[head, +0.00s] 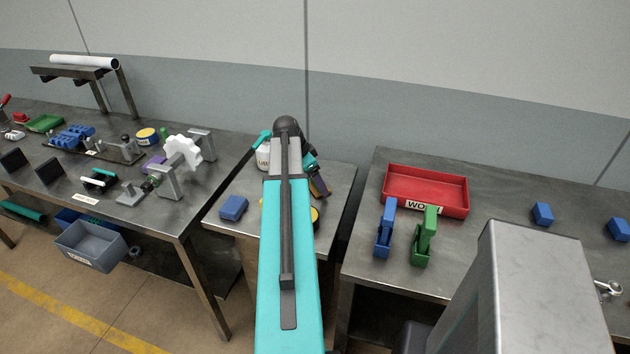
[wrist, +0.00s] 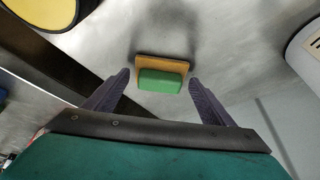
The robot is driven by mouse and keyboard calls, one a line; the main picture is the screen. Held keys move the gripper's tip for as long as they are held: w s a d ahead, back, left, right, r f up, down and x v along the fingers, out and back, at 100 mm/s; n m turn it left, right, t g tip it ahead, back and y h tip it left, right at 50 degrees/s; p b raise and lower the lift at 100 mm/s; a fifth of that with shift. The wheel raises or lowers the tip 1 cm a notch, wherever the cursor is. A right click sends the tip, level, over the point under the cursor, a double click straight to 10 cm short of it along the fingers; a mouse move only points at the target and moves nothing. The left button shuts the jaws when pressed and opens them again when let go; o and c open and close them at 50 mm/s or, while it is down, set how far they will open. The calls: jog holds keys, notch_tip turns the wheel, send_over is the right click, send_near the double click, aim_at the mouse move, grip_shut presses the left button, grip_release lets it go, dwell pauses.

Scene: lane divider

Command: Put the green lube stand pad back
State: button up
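The green pad (wrist: 161,81) shows in the wrist view as a small green block on an orange-brown backing, over a grey metal surface. My gripper (wrist: 159,78) is open, with one dark finger on each side of the pad and a gap to each. I cannot tell whether the pad rests on the surface or how far below the fingertips it is. In the head view my arm hides most of the gripper and I cannot make out the pad. A white labelled container (head: 263,156) stands on the small middle table; a white labelled cylinder (wrist: 308,45) shows at right in the wrist view.
The middle table (head: 340,185) also holds a blue block (head: 234,207). A yellow disc with a black rim (wrist: 42,10) is near the gripper. The left bench (head: 60,195) is crowded with tools. The right bench (head: 365,225) holds a red tray (head: 425,180) and blue and green clamp-like pieces.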

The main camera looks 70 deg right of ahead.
jog(key=shift+o, duration=0.4)
jog(key=shift+r, duration=0.2)
jog(key=b+v, duration=0.2)
jog(key=v, duration=1)
dwell(0.8)
